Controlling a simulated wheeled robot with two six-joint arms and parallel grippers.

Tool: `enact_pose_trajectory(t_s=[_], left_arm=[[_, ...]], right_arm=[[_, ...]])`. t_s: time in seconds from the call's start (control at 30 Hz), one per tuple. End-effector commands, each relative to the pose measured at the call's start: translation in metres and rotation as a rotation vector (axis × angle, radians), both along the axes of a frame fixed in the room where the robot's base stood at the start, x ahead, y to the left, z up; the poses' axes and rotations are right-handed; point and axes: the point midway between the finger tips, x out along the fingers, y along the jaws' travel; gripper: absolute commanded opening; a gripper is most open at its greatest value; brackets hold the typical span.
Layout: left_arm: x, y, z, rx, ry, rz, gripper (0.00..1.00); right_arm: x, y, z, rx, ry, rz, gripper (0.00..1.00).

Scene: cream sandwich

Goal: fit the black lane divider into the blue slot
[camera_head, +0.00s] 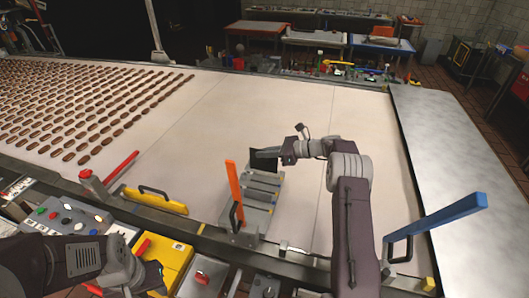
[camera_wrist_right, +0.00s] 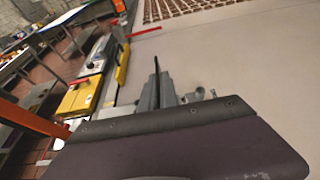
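A black plate (camera_head: 262,161), which looks like the lane divider, is at the tip of my right gripper (camera_head: 282,154), over the far end of a grey slotted rack (camera_head: 262,200) on the pale belt. My right gripper appears shut on it. In the right wrist view a thin dark upright edge (camera_wrist_right: 157,66) shows at the fingers. A long blue bar (camera_head: 450,215) rises at an angle at the front right, beside a black handle. I cannot make out the blue slot itself. My left gripper (camera_head: 147,276) is low at the left, over the control area; its fingers are unclear.
An orange upright bar (camera_head: 234,182) stands at the rack's left side. A yellow block with a black handle (camera_head: 154,201) and a red lever (camera_head: 120,166) lie along the front edge. Rows of brown biscuits (camera_head: 80,105) cover the belt's left. The belt's middle is clear.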

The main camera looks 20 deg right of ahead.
Motion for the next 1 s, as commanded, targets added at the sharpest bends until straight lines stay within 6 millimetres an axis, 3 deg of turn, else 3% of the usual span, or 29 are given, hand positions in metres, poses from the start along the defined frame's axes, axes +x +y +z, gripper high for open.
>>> enact_pose_trajectory(t_s=[0.5, 1.0], left_arm=[[0.0, 0.0, -0.037, 0.0, 0.0, 0.0, 0.34], [0.0, 0.0, -0.038, 0.0, 0.0, 0.0, 0.34]], right_arm=[[0.0, 0.0, -0.054, 0.001, 0.001, 0.0, 0.0], [0.0, 0.0, -0.056, 0.0, 0.0, -0.001, 0.0]])
